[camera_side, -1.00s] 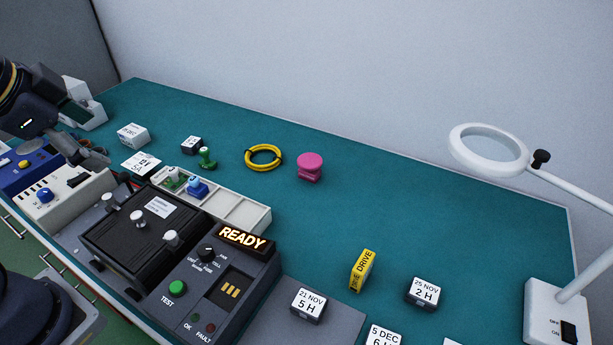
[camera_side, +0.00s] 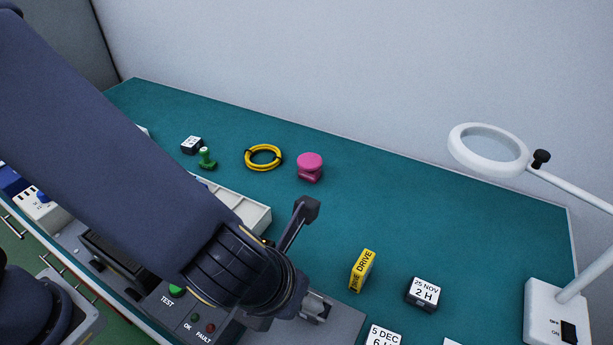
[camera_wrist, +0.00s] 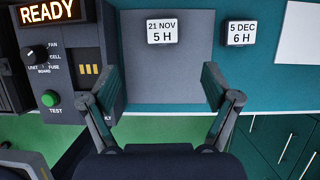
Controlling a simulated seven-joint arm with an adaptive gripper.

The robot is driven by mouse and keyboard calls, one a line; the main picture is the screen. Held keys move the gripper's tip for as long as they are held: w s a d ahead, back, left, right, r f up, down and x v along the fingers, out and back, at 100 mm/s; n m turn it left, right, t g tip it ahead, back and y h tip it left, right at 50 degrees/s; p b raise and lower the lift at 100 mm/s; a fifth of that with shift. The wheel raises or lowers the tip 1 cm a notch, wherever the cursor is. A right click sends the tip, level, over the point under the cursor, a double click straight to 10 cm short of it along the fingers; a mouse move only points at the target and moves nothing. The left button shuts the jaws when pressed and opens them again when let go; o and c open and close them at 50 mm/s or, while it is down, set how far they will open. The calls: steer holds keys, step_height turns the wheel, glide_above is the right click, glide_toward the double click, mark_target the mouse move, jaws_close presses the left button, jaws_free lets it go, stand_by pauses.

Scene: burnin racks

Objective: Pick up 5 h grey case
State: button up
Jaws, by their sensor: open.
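The 5 h grey case (camera_wrist: 162,31) shows in the wrist view, its white label reading "21 NOV 5 H". It lies on a grey pad (camera_wrist: 183,80) right of the tester. My gripper (camera_wrist: 156,85) is open and empty, its two fingers apart, with the case beyond the fingertips and between their lines. In the side view my arm and gripper (camera_side: 312,255) hide the 5 h case.
The tester with the READY display (camera_wrist: 50,12) stands left of the pad. The "5 DEC 6 H" case (camera_wrist: 240,33) sits to the right. A yellow drive box (camera_side: 362,271) and the "25 NOV 2 H" case (camera_side: 423,293) stand on the green mat. A magnifier lamp (camera_side: 488,150) is at the right.

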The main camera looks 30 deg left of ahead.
steer(key=x, duration=0.7)
steer(key=shift+w+f, duration=0.15)
steer(key=shift+f, duration=0.1)
steer(key=shift+d+x, duration=0.2)
steer(key=shift+x, duration=2.45)
steer(key=c, duration=1.3)
